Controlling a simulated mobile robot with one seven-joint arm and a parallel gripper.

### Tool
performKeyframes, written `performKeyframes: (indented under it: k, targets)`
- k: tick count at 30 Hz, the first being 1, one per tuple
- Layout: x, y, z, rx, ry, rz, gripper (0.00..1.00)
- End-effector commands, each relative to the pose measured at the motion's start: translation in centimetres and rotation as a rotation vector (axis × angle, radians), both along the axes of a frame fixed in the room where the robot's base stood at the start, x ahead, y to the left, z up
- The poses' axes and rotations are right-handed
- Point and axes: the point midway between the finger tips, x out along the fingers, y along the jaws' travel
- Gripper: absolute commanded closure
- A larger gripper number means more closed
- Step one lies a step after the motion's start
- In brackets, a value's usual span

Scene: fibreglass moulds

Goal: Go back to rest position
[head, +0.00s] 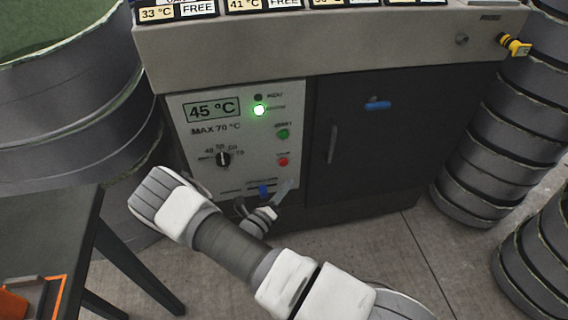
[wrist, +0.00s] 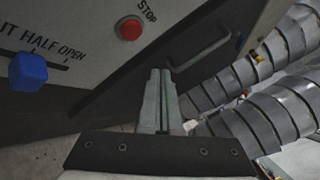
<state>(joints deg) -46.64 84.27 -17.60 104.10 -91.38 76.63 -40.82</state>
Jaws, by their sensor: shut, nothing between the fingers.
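My gripper (head: 284,188) is in front of the lower right part of the white control panel (head: 195,125), close to the blue slider knob (head: 263,190). In the wrist view its two fingers (wrist: 160,75) are together with nothing between them. The blue knob also shows in the wrist view (wrist: 28,70), left of the fingers and apart from them, beside the words HALF and OPEN. The red STOP button (wrist: 130,28) is above and left of the fingertips. My arm crosses the lower middle of the head view.
The panel reads 45 °C, with a lit green lamp (head: 259,110) and a black dial (head: 223,158). A dark door (head: 365,150) with a handle (head: 333,144) is to the right. Grey ringed stacks (head: 480,180) stand right; a dark table (head: 45,235) is at left.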

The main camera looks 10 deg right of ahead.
Motion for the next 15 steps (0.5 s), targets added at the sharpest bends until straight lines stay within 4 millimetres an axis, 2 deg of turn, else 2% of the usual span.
performKeyframes:
  k: [11, 15]
  targets:
    - [0.03, 0.01, 0.01, 0.001, -0.001, 0.000, 1.00]
    - [0.05, -0.24, 0.79, 0.026, -0.019, -0.027, 1.00]
